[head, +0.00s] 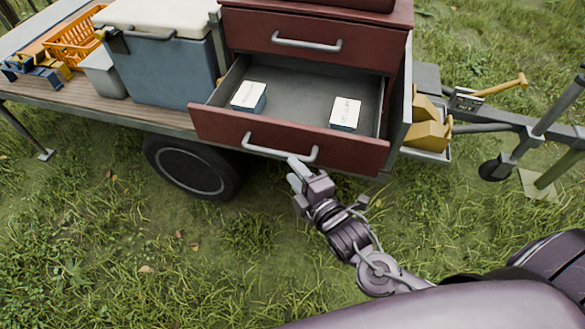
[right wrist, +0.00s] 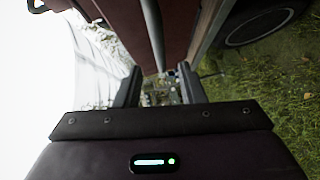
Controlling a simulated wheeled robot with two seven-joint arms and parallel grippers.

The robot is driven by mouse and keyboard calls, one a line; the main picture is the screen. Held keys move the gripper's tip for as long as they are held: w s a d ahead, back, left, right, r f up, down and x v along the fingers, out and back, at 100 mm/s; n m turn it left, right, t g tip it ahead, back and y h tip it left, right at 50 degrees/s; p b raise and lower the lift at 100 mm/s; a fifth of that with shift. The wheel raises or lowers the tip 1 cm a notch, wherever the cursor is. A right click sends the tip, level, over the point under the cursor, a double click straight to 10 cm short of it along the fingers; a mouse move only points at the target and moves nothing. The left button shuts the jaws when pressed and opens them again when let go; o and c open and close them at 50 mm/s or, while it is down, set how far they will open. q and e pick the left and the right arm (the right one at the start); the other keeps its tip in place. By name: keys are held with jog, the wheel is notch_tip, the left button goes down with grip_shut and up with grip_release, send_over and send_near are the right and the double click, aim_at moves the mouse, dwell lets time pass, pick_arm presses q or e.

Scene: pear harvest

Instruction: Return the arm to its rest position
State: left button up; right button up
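My right gripper (head: 295,173) is just in front of the open lower drawer (head: 215,128), close below the right part of its metal handle (head: 275,151). In the right wrist view my right gripper (right wrist: 160,84) has its two fingers well apart, with nothing held between them. There the handle (right wrist: 153,32) runs as a bar beyond the fingertips; it seems clear of them, but I cannot tell the exact gap. The right arm reaches in from the lower right in the head view. My left gripper is in neither view.
The drawer holds two small boxes, one at left (head: 249,97) and one at right (head: 345,114). A closed upper drawer (head: 350,48) is above it. A blue cooler (head: 165,70) and an orange crate (head: 76,40) stand on the trailer. A wheel (head: 192,166) is lower left; open grass lies in front.

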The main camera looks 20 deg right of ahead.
dwell(0.4)
jog(key=s+d+f+m+g+h, duration=0.2)
jog(key=s+m+g, duration=0.4)
jog(key=s+m, duration=0.15)
jog(key=s+d+f+m+g+h, duration=0.1)
jog(key=s+d+m+g, duration=0.2)
jog(key=s+m+g, duration=0.45)
notch_tip(320, 180, down, 30)
jog(key=m, duration=0.1)
jog(key=s+d+f+g, duration=0.1)
jog(key=s+d+f, duration=0.2)
jog(key=s+f, duration=1.5)
jog(key=shift+s+d, duration=0.2)
jog(key=shift+s, duration=0.8)
